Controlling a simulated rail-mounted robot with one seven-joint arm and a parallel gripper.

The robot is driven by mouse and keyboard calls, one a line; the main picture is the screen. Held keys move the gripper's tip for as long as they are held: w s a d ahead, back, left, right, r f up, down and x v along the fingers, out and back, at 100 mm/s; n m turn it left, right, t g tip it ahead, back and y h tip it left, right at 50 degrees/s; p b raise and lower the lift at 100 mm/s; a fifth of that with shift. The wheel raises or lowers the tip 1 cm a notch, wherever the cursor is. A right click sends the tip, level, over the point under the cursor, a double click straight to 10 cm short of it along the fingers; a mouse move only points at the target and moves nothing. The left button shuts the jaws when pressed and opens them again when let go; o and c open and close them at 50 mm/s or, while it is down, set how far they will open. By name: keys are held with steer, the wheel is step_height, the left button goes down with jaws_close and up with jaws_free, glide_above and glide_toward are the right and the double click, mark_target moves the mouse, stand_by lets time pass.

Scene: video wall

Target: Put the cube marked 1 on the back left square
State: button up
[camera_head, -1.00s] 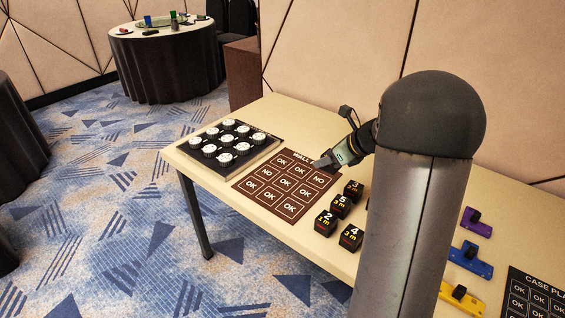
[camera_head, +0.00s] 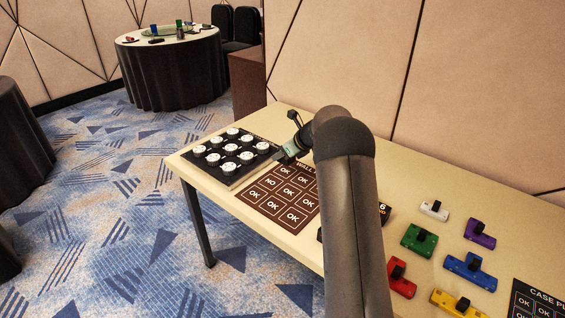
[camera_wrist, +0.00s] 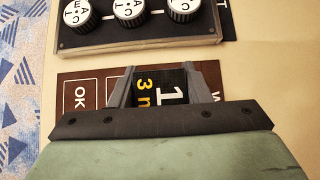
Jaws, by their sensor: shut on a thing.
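The cube marked 1 (camera_wrist: 170,92) is black with a white 1 and yellow print; it sits between my gripper's fingers (camera_wrist: 163,88) in the wrist view. The fingers are shut on it. In the head view my gripper (camera_head: 280,157) is over the back left corner of the brown wall mat (camera_head: 243,197), and I cannot make out the cube there. The back left square (camera_head: 287,171) reads OK and is just in front of the fingertips. In the wrist view the cube covers that part of the mat. Its height above the mat is unclear.
A black tray (camera_head: 226,178) of white dials lies close left of the mat, near the fingers. My arm hides most other cubes; one marked 6 (camera_head: 385,212) peeks out. Coloured blocks, such as a green one (camera_head: 419,238), stand at right by a case mat (camera_head: 540,298).

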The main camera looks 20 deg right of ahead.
steer(key=w+f, duration=0.2)
steer(key=shift+w+d+f, duration=0.15)
steer(key=shift+d+f, duration=0.05)
steer(key=shift+f, duration=1.7)
steer(key=shift+f, duration=0.2)
steer(key=o, duration=1)
